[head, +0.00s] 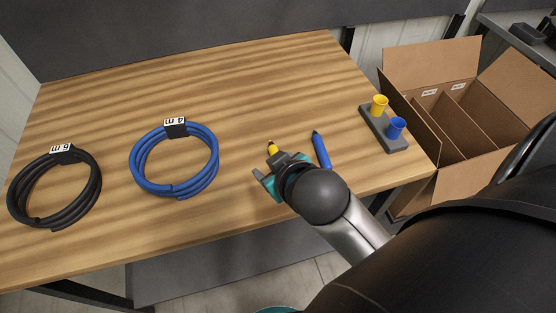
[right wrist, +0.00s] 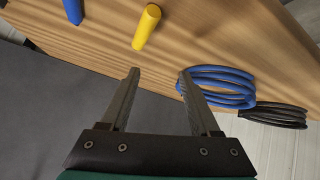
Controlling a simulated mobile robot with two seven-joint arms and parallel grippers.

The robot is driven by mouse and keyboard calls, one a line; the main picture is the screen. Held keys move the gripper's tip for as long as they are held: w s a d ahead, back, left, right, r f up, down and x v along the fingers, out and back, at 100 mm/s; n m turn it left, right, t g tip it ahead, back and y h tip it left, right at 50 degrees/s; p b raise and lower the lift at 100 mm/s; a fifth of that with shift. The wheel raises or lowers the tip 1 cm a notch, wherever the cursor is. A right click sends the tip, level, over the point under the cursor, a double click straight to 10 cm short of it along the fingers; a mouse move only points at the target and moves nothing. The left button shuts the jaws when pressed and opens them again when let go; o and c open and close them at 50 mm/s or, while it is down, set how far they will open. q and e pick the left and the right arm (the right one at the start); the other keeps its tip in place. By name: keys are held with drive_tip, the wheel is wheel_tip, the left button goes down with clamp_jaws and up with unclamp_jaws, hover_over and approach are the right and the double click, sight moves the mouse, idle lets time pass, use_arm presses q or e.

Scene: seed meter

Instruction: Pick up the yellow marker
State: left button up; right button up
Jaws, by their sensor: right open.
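The yellow marker (right wrist: 147,27) lies on the wooden table, ahead of and apart from my right fingertips in the right wrist view. My left gripper is not in view.
A blue marker (head: 321,150) lies right of the yellow one. A grey holder (head: 373,125) with yellow and blue cups stands at the table's right edge, beside an open cardboard box (head: 430,60). Blue (head: 136,160) and black (head: 20,170) cable coils lie left.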

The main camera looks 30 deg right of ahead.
drive_tip(key=w+a+r+n+t+y, duration=0.25)
drive_tip(key=w+r+t, duration=0.25)
drive_tip(key=r, duration=0.5)
drive_tip(key=w+a+r+n+t+y, duration=0.25)
drive_tip(key=w+a+r+t, duration=0.2)
drive_tip(key=r, duration=0.65)
drive_tip(key=s+a+r+n+g+y, duration=0.45)
drive_tip(key=a+r+n+y, duration=0.45)
drive_tip(key=n+y, duration=0.65)
drive_tip(key=s+a+f+n+g, duration=0.55)
drive_tip(key=n+g, duration=0.45)
drive_tip(key=g, duration=0.2)
drive_tip(key=g+h, duration=0.3)
drive_tip(key=h, duration=1.7)
hover_over(277, 150)
drive_tip(key=s+a, duration=0.3)
drive_tip(key=s, duration=0.1)
wheel_tip(277, 150, down, 16)
drive_tip(key=shift+n+y, duration=0.25)
drive_tip(key=shift+n, duration=0.2)
drive_tip(key=f, duration=0.6)
drive_tip(key=f+b, duration=0.1)
drive_tip(key=f, duration=0.3)
drive_tip(key=shift+s+d, duration=0.1)
drive_tip(key=shift+d, duration=0.2)
drive_tip(key=f, duration=0.5)
drive_tip(key=shift+s+d+f+b, duration=0.1)
drive_tip(key=shift+s+d+b, duration=0.05)
drive_tip(key=shift+d+b, duration=0.2)
